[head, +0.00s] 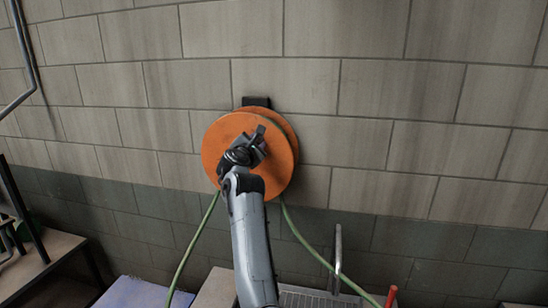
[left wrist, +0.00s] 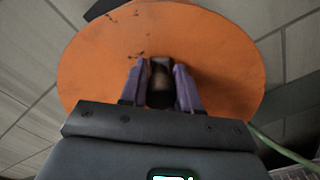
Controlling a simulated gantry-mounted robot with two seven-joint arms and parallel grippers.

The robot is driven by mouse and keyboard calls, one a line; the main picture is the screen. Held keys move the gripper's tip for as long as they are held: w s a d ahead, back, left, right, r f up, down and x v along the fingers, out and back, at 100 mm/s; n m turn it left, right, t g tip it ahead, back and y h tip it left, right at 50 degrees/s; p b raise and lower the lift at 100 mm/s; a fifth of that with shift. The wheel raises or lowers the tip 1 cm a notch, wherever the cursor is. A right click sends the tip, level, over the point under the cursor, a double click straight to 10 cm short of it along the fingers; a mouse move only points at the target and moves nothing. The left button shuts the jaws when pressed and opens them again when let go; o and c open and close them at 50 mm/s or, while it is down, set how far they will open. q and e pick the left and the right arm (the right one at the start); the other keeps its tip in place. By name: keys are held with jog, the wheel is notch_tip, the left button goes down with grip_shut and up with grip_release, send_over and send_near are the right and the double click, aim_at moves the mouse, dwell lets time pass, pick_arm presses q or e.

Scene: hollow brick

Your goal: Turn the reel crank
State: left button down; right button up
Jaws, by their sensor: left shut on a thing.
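An orange reel (head: 283,165) hangs on a dark bracket (head: 257,101) on the block wall. Its round face also fills much of the left wrist view (left wrist: 215,50). My left gripper (head: 256,141) is in front of the reel face, near its middle. In the left wrist view its two fingers (left wrist: 160,85) are shut on the dark crank handle (left wrist: 160,88), one on each side. The rest of the crank is mostly hidden behind the gripper. My right gripper does not show in either view.
A green hose hangs from the reel, one length at the left (head: 191,250) and one at the right (head: 310,250). A metal pipe (head: 25,60) runs along the wall at the left. A bench (head: 40,262) stands lower left. A curved metal spout (head: 338,255) and a red-tipped thing (head: 391,297) are lower right.

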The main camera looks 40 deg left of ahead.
pick_arm(q)
jog(key=shift+s+a+r+n+b, duration=0.25)
jog(key=shift+s+a+n+b, duration=0.25)
jog(key=shift+a+n+b, duration=0.4)
jog(key=shift+s+a+r+n+b, duration=0.3)
jog(key=shift+s+a+n+b, duration=0.25)
jog(key=shift+n, duration=0.6)
jog(key=shift+s+a+r+n+b, duration=0.25)
jog(key=shift+s+a+n+b, duration=0.15)
jog(key=shift+a+n+b, duration=0.55)
jog(key=shift+d, duration=0.1)
jog(key=c, duration=0.8)
grip_release()
